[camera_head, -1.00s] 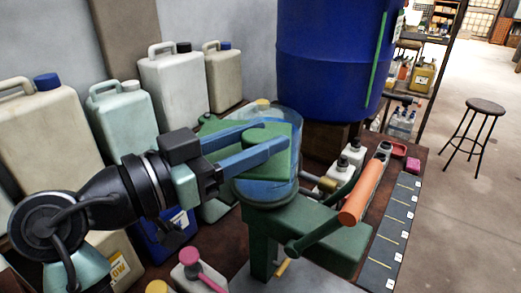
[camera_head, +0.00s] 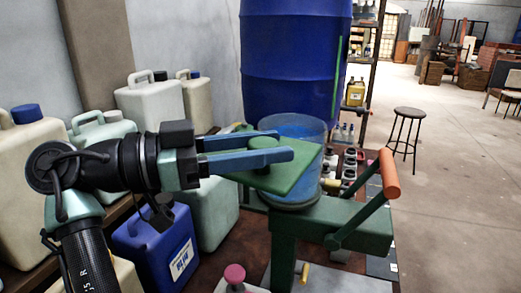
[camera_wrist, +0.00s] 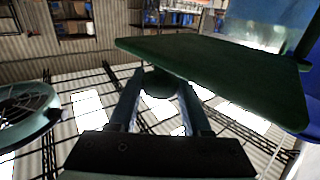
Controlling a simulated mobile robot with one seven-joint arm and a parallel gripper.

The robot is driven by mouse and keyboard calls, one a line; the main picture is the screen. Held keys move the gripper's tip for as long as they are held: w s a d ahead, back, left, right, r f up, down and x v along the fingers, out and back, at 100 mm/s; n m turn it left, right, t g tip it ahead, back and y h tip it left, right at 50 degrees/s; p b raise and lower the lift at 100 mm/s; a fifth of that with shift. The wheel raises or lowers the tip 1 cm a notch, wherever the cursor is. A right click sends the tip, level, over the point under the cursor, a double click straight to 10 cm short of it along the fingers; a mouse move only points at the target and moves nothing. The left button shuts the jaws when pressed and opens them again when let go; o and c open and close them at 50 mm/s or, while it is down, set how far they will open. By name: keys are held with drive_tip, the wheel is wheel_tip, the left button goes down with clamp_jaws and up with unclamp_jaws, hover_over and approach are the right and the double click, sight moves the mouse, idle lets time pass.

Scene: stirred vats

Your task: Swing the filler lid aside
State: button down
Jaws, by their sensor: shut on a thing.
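The filler lid (camera_head: 262,181) is a flat green plate with a round green knob. It lies tilted in the picture across the front left of a clear vat (camera_head: 310,128) holding blue liquid, and part of the vat's mouth shows uncovered behind it. My gripper (camera_head: 285,145) reaches in from the left, its two blue fingers shut on the knob. In the wrist view the knob (camera_wrist: 160,86) sits between the fingers, with the green lid plate (camera_wrist: 225,62) beside it. The fingers partly hide the knob in the head view.
A green stand with an orange-handled lever (camera_head: 389,174) is at the right of the vat. A big blue drum (camera_head: 295,60) stands behind. Jugs, including a blue one (camera_head: 165,250), crowd the left. A pink knob (camera_head: 234,273) is in front. Open floor lies at right.

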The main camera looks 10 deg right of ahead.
idle(0.4)
drive_tip(key=shift+c, duration=1.8)
unclamp_jaws()
drive_tip(key=shift+a, duration=0.1)
wheel_tip(320, 180, up, 10)
drive_tip(key=shift+b, duration=0.35)
drive_tip(key=shift+w, duration=0.1)
